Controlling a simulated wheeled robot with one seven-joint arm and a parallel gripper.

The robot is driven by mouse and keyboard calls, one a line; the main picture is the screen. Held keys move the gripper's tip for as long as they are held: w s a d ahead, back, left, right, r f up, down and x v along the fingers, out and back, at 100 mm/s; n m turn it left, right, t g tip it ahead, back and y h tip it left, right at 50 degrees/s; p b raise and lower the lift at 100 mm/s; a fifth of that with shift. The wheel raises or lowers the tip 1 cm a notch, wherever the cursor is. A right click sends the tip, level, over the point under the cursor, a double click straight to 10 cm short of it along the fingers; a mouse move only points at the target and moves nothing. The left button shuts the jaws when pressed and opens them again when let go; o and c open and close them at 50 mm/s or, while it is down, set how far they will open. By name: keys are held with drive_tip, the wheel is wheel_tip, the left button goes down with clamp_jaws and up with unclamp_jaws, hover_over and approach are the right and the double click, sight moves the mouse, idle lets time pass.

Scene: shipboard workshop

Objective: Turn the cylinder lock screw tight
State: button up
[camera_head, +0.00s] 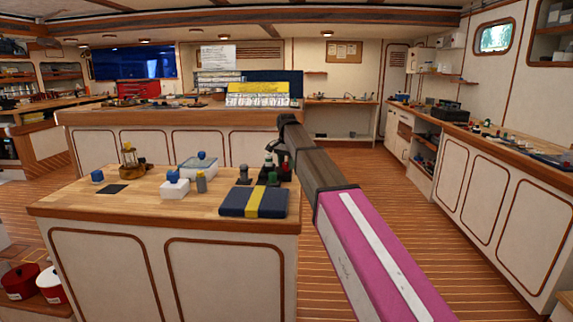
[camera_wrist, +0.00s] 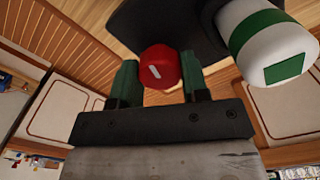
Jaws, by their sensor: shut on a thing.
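A red knob (camera_wrist: 160,66) with a short white mark on its face, which looks like the lock screw, shows in the wrist view. My gripper (camera_wrist: 158,82) has its two green fingers on either side of the knob and is shut on it. A dark body (camera_wrist: 165,28) lies behind the knob. A white cylinder with green bands (camera_wrist: 268,42) is at the upper right, beside the knob. In the head view, my gripper (camera_head: 274,165) is at the bench's right end by a small dark device (camera_head: 269,160); my arm hides part of this spot, and the red knob cannot be made out there.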

sight(287, 163)
drive_tip(key=shift+m, duration=0.6)
drive_tip(key=o, duration=0.9)
wheel_tip(287, 163, up, 11)
drive_tip(key=shift+f, duration=0.1)
drive_tip(key=shift+s, duration=0.1)
